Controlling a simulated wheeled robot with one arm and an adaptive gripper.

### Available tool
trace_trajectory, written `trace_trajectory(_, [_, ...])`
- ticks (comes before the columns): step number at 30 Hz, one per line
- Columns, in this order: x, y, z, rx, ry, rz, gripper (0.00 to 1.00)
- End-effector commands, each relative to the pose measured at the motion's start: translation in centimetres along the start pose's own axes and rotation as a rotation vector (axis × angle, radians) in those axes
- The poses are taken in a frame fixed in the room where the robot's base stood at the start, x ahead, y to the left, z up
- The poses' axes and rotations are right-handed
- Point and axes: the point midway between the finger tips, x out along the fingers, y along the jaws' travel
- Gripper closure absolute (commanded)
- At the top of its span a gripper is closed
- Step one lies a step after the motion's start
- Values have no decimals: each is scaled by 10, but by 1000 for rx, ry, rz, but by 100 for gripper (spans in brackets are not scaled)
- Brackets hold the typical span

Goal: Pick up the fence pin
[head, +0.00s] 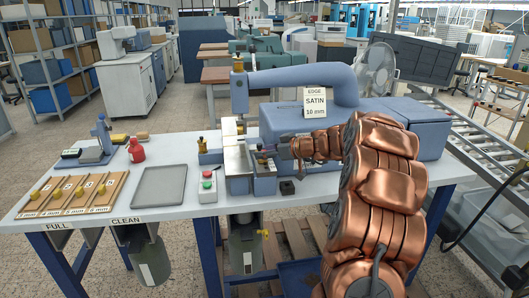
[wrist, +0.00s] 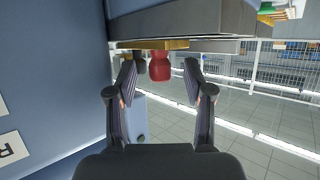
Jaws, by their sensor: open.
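A red knob (wrist: 159,69), which looks like the head of the fence pin, shows in the wrist view under a brass-coloured strip at the machine's edge. My gripper (wrist: 160,66) is open, with one finger on each side of the knob and a visible gap to each. The fingers do not appear to touch it. In the head view my gripper (head: 270,152) is at the front of the blue stamping machine (head: 355,118), above its small front block (head: 263,185). The pin is too small there to make out clearly, and its shaft is hidden.
A button box (head: 207,187) stands left of my gripper, with a grey tray (head: 160,187) farther left. A small black block (head: 287,187) lies right of the front block.

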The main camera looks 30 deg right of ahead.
Motion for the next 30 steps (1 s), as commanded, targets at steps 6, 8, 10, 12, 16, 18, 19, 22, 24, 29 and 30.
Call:
trace_trajectory(6, [10,0,0,-1,1,0,48])
trace_trajectory(8, [10,0,0,-1,1,1,48])
trace_trajectory(10, [10,0,0,-1,1,1,48])
trace_trajectory(12, [10,0,0,-1,1,1,52])
trace_trajectory(16, [10,0,0,0,1,1,66])
trace_trajectory(18, [10,0,0,0,1,1,73])
trace_trajectory(19, [10,0,0,0,1,1,76])
trace_trajectory(22, [9,0,0,0,0,1,87])
trace_trajectory(24, [9,0,0,0,0,1,94])
trace_trajectory(29, [9,0,0,0,0,1,100])
trace_trajectory(30, [9,0,0,0,0,1,100])
